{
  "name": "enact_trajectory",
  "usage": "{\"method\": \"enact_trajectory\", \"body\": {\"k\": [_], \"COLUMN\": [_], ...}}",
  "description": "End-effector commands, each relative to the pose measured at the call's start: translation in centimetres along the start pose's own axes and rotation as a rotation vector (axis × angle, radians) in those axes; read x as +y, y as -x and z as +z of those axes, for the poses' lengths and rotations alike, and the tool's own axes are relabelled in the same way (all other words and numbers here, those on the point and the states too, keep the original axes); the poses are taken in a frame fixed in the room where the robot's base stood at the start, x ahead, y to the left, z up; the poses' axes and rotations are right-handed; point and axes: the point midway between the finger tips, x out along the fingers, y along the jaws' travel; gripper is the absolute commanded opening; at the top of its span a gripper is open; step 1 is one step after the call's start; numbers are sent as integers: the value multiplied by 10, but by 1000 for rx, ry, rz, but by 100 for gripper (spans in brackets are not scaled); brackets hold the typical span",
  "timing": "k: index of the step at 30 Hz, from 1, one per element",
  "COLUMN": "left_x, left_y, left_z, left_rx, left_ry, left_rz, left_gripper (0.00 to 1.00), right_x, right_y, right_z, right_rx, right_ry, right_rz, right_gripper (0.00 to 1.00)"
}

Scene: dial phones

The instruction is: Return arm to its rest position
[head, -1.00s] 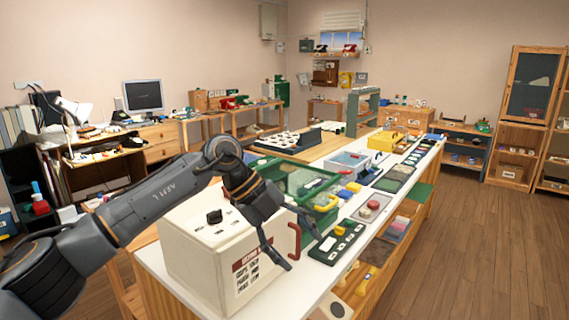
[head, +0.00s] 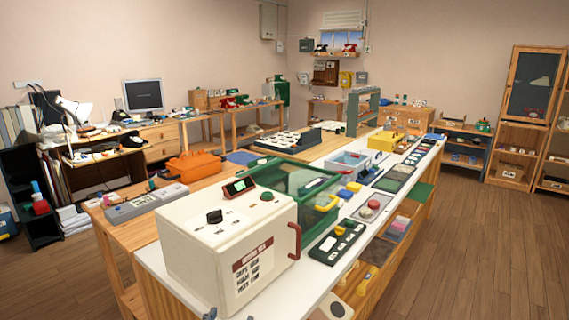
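My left arm no longer crosses the picture. Only a small dark piece (head: 210,313) shows at the bottom edge, in front of the white box; it looks like a tip of my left gripper, too little to tell open from shut. My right gripper is not in view. The white box (head: 205,255) stands at the near end of the white-topped counter, with a black knob (head: 214,216) on top and a dark red handle (head: 295,241) on its right side.
Behind the box is a green open crate (head: 290,183). Right of it lie a dark green panel (head: 338,242) and a grey panel with a red button (head: 372,207). An orange case (head: 192,166) and a grey device (head: 146,203) sit left. The wooden floor (head: 480,255) at right is clear.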

Motion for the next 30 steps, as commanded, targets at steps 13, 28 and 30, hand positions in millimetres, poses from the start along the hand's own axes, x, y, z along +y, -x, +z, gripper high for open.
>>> {"method": "enact_trajectory", "body": {"k": [13,28,30], "left_x": [-31,-23,-21], "left_y": [166,218,212], "left_z": [191,279,297], "left_rx": [-788,-1065,-1073], "left_ry": [51,48,48], "left_rz": [-11,56,57], "left_gripper": [64,64,64], "right_x": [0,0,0], "right_y": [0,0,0], "right_z": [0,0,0], "right_rx": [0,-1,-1], "right_ry": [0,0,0], "right_rz": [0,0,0], "right_gripper": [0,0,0]}}
